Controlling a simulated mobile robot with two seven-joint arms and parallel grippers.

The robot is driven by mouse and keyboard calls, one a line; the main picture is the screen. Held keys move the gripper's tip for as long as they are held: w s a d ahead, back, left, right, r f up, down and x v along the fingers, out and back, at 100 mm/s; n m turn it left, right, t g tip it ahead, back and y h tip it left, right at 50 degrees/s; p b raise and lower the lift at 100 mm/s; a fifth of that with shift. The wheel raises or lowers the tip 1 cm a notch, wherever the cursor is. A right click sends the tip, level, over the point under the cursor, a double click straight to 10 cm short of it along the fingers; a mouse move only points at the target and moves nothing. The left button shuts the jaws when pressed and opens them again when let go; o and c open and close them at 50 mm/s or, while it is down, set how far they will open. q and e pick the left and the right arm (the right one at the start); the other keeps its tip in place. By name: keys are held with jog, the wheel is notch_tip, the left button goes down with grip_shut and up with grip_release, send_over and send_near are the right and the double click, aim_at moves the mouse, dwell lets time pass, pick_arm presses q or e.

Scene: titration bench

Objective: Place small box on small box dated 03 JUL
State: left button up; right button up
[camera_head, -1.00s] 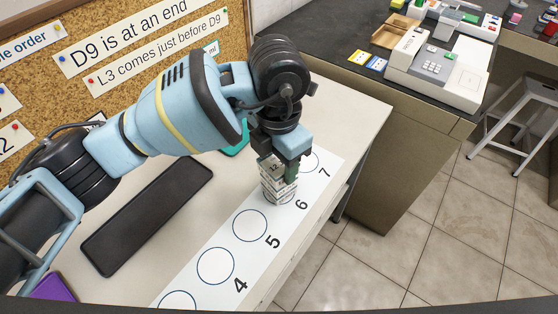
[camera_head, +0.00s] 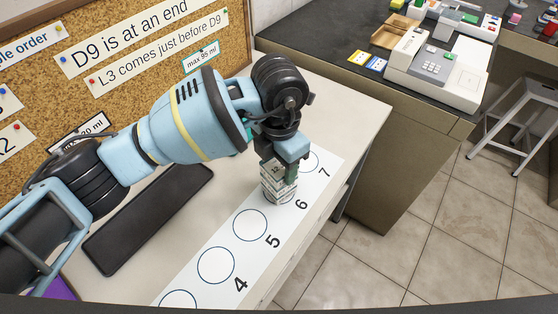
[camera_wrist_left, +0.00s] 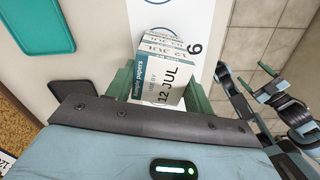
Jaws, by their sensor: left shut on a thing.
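My left gripper (camera_head: 279,172) is shut on a small white and green box (camera_wrist_left: 160,82), whose face reads 12 JUL in the left wrist view. The green fingers close on its two sides. In the head view the held box is at the top of a short stack of small boxes (camera_head: 277,193) on circle 6 of the white numbered strip. I cannot tell whether it touches the box below. In the wrist view another date reading 12 JUL shows just beyond the held box.
The white strip (camera_head: 196,289) has empty circles at 4 and 5, and circle 7 is partly hidden by my gripper. A dark flat tray (camera_head: 140,225) lies left of the strip. A teal mat (camera_wrist_left: 35,38) shows in the wrist view. The bench's right edge is close.

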pick_arm(q)
jog(key=shift+f, duration=0.1)
jog(key=o, duration=1)
notch_tip(320, 180, up, 12)
jog(key=shift+r, duration=0.1)
